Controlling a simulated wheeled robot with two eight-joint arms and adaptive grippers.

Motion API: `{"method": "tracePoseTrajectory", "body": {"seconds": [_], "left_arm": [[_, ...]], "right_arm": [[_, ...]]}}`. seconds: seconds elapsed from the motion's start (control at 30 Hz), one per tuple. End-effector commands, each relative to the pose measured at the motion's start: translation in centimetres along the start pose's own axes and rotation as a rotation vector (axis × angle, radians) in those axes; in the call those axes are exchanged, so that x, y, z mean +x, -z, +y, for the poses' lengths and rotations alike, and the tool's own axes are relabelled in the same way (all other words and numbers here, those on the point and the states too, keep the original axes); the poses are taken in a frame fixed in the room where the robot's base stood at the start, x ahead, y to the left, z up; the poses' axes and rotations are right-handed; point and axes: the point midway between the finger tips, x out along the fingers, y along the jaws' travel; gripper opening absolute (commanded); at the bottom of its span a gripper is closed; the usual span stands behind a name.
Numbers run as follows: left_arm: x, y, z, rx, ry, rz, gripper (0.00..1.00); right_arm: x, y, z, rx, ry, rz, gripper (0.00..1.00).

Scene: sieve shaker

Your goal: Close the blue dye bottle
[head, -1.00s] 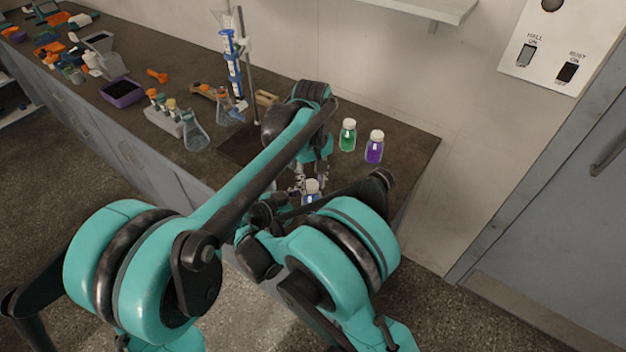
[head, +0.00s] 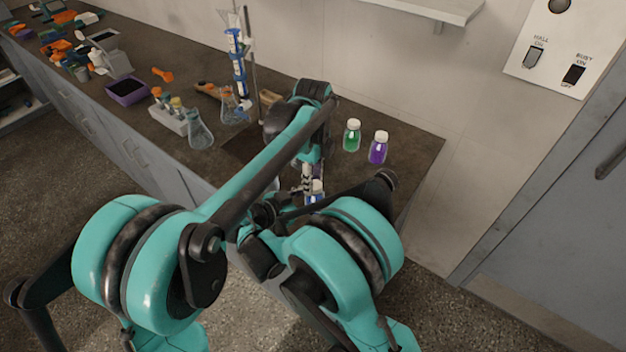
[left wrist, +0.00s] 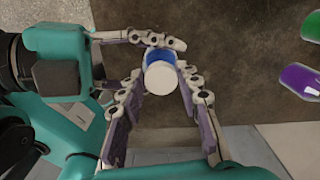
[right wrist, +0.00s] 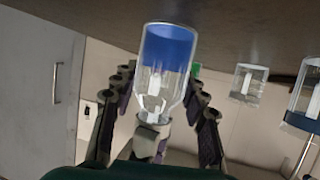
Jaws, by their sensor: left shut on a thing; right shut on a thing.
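The blue dye bottle (head: 313,198) is clear glass with blue liquid, held upright near the bench's front edge. Its white cap (left wrist: 160,79) is over its mouth; how tightly it sits cannot be told. My left gripper (left wrist: 162,74) comes from above with its fingers closed on the cap's sides. My right gripper (left wrist: 157,42) is closed around the bottle from the side. In the right wrist view, which is upside down, the bottle (right wrist: 168,50) stands between the right fingers. In the head view my arms hide most of the right gripper.
A green bottle (head: 352,137) and a purple bottle (head: 378,149), both white-capped, stand to the right behind. A flask (head: 200,132), a tube rack (head: 170,118) and a burette stand (head: 250,60) are to the left on the dark bench (head: 420,140).

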Motion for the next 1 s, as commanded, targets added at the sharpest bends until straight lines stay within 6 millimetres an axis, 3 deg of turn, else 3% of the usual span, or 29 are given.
{"method": "tracePoseTrajectory", "body": {"seconds": [0.3,0.43,0.6,0.9,0.93,1.0], "left_arm": [[0.02,0.16,-0.38,0.779,-0.001,0.0,0.2],[0.04,0.26,-0.45,1.026,-0.001,0.0,0.2],[0.05,0.32,-0.49,1.178,-0.001,0.0,0.2],[0.06,0.33,-0.49,1.191,-0.001,0.0,0.2],[0.06,0.33,-0.49,1.191,-0.001,0.0,0.41],[0.06,0.33,-0.49,1.191,-0.001,0.0,0.54]], "right_arm": [[0.01,-0.07,0.01,0.0,0.0,-0.002,0.0],[0.01,-0.07,0.01,0.0,0.0,-0.002,0.0],[0.01,-0.07,0.01,0.0,0.0,-0.002,0.0],[0.01,-0.07,0.01,0.0,0.0,-0.002,0.0],[0.01,-0.07,0.01,0.0,0.0,-0.002,0.0],[0.01,-0.07,0.01,0.0,0.0,-0.002,0.0]]}}
